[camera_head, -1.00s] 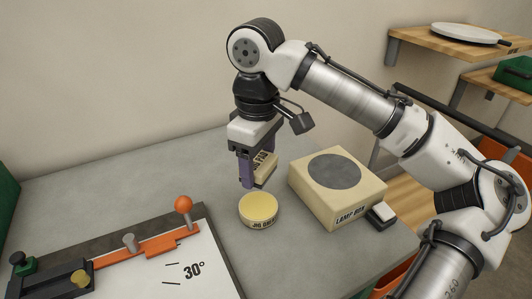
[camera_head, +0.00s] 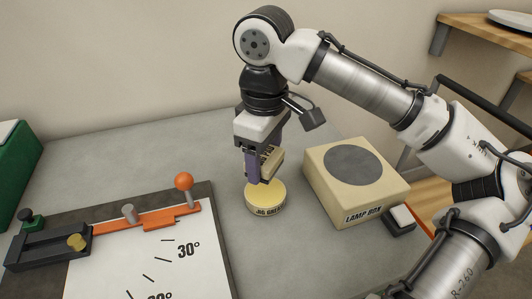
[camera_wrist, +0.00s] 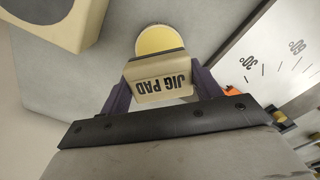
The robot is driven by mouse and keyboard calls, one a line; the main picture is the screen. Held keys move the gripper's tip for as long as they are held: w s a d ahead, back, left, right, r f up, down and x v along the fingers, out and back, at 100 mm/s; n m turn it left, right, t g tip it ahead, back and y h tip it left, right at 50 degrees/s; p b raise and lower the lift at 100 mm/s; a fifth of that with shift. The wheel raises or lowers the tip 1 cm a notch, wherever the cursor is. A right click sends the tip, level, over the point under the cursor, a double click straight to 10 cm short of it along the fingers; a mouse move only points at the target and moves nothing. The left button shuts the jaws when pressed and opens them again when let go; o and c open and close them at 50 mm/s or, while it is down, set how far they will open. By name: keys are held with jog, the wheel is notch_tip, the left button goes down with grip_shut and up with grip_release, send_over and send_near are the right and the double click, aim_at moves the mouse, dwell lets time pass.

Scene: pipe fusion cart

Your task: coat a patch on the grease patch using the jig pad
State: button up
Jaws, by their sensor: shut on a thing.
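My gripper (camera_head: 258,168) is shut on the jig pad (camera_head: 270,163), a beige block with dark lettering. The pad's label "JIG PAD" (camera_wrist: 161,87) reads upside down in the wrist view, between my two purple fingers. A round beige tin with a yellow top, labelled as jig grease (camera_head: 266,197), stands on the grey table just below and in front of the pad. The tin's yellow top (camera_wrist: 158,39) shows beyond the pad in the wrist view, partly hidden by it. I cannot tell whether the pad touches the yellow surface. No separate grease patch is clearly visible.
A beige lamp box (camera_head: 356,205) with a dark round top stands to the right of the tin. A white angle board (camera_head: 150,265) with an orange bar (camera_head: 148,219) and orange knob lies at the left. A green box (camera_head: 15,170) is at the far left.

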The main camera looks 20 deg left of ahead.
aim_at(265, 192)
jog(key=shift+f+b, duration=2.65)
jog(key=shift+b, duration=0.1)
jog(key=shift+f, duration=0.45)
jog(key=shift+f, duration=0.15)
dwell(0.8)
notch_tip(265, 192, up, 7)
jog(key=p, duration=0.8)
dwell(0.8)
